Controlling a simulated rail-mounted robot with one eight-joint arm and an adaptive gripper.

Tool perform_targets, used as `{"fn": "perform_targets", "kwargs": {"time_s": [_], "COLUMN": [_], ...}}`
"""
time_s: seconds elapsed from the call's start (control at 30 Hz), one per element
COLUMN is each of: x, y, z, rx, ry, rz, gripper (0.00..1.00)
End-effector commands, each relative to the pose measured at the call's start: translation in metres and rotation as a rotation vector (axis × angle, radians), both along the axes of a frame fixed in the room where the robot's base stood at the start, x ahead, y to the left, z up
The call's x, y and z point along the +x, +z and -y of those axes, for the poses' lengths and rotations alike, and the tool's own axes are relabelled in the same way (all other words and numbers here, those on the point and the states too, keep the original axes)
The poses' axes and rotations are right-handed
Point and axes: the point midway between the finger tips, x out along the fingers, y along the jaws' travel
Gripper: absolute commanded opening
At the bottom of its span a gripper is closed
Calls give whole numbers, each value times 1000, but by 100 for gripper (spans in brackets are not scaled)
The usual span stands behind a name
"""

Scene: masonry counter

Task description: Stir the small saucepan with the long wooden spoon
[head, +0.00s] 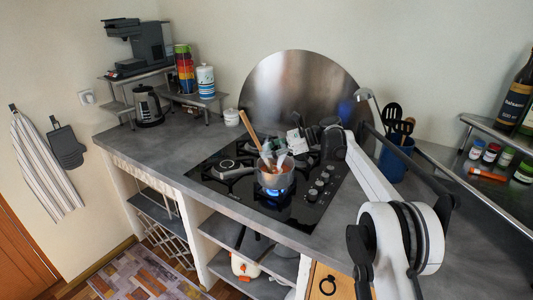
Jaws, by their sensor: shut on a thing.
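The small saucepan (276,178) stands on a front burner of the hob, with a blue flame under it. Its contents look reddish-brown. The long wooden spoon (248,127) leans up and to the left out of the pan, its lower end inside the pan. My gripper (271,147) is just above the pan, reaching in from the right, and is shut on the spoon partway down its handle. The fingertips are small and partly hidden, so their exact contact is hard to see. A pale, spoon-like shape also shows at the pan's rim.
The black hob (225,185) has other burners and a row of knobs (318,182) right of the pan. A round metal splash plate (290,85) stands behind. A blue utensil holder (395,160) stands right of my arm. The grey counter (150,150) is clear at left.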

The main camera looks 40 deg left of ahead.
Motion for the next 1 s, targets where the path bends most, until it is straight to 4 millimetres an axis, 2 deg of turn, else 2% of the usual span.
{"fn": "perform_targets", "kwargs": {"time_s": [0.3,0.47,1.0], "x": [-15,-18,12], "y": [-2,-1,-1], "z": [19,22,45], "rx": [0,0,0], "ry": [0,0,-1], "rz": [0,0,-1], "gripper": [0,0,0]}}
